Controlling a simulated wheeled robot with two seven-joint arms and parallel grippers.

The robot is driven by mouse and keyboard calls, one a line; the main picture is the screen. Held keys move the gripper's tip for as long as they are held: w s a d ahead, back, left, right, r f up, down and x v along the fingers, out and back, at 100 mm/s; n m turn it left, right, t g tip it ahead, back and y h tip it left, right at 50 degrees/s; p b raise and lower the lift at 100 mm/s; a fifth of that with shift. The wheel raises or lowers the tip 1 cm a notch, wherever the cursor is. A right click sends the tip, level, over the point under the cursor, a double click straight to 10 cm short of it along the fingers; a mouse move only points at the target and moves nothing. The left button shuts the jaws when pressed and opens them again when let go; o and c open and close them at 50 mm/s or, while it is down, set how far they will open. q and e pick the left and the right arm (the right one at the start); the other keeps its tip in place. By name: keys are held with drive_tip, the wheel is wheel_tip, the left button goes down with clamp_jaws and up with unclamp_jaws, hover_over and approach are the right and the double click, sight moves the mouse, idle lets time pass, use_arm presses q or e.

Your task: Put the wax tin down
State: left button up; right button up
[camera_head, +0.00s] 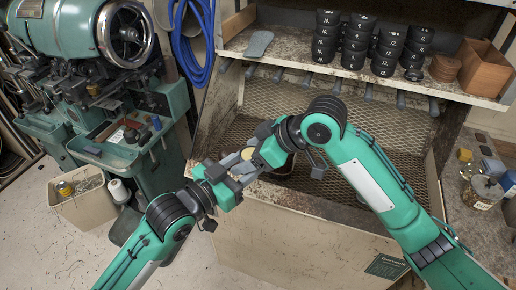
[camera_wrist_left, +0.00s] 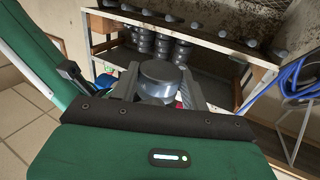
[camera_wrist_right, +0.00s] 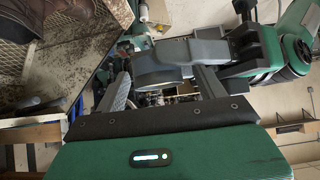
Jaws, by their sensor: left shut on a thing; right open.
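The wax tin is a short, dark grey round tin (camera_wrist_left: 160,78) between the fingers of my left gripper (camera_wrist_left: 160,92), which is shut on it. In the head view a small yellowish face of the tin (camera_head: 247,154) shows between the two grippers. My left gripper (camera_head: 232,167) meets my right gripper (camera_head: 255,158) in mid-air before the bench. In the right wrist view the tin (camera_wrist_right: 158,72) lies between the spread fingers of my right gripper (camera_wrist_right: 163,90), which is open. I cannot tell whether those fingers touch it.
Behind the grippers is a mesh-backed bench bay (camera_head: 310,110). Its worn front ledge (camera_head: 315,205) is partly hidden by my arms. A shelf above (camera_head: 290,60) holds stacked black discs (camera_head: 325,38) and a wooden box (camera_head: 483,66). A green machine (camera_head: 85,35) and a bin (camera_head: 82,203) stand left.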

drive_tip(key=shift+c, duration=0.4)
drive_tip(key=c, duration=1)
use_arm(q)
drive_tip(key=o, duration=1.5)
drive_tip(key=shift+o, duration=0.2)
